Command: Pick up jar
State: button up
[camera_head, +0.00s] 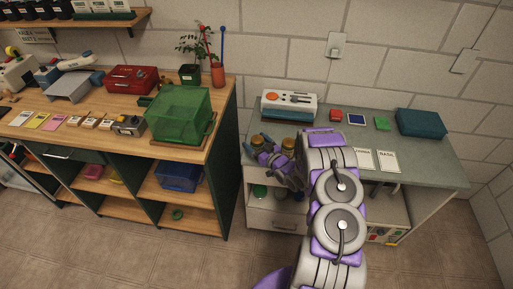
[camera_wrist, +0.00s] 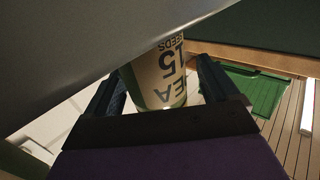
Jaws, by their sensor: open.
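A jar (camera_wrist: 160,72) with a tan label reading PEA, 15 and SEEDS fills the gap between my fingers in the wrist view. Its label appears upside down there. My gripper (camera_wrist: 163,92) is open, with one dark finger on each side of the jar; I cannot tell whether either finger touches it. In the head view my purple gripper (camera_head: 270,159) is low at the left end of the grey bench (camera_head: 425,165). Two jars with tan lids show beside it, a left jar (camera_head: 257,142) and a right jar (camera_head: 288,145), both partly hidden by my gripper and arm.
A white and orange device (camera_head: 289,106) stands behind the jars. The wooden bench (camera_head: 222,112) with a green clear box (camera_head: 178,114) stands left, across a narrow gap.

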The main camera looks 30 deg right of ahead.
jog(key=shift+d, duration=0.15)
jog(key=shift+c, duration=0.3)
jog(key=shift+d, duration=0.15)
jog(key=c, duration=1.1)
jog(key=shift+o, duration=0.2)
